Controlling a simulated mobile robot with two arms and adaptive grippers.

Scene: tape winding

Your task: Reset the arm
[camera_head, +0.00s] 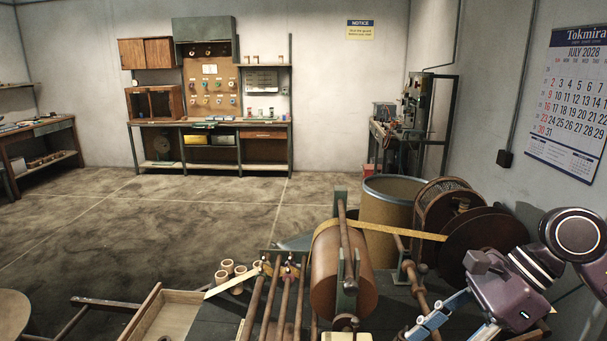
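My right arm comes in from the right edge, with purple and dark links. Its gripper (440,322) points down and left at the bottom right, beside the winding machine. One pale blue and silver finger shows clearly; the other runs toward the bottom edge, so I cannot tell how far apart the tips are. I see nothing clearly held. My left arm and gripper are not in view. The winding machine has a large brown roller (328,272), and a yellowish tape (400,231) runs from it toward a dark brown disc (482,244) on the right.
A tan drum (386,212) stands behind the machine. Several small cups (227,267) and an open wooden tray (172,310) are at the lower left. A round stool top (10,312) shows at the left edge. A workbench (210,125) stands at the back wall. The middle floor is clear.

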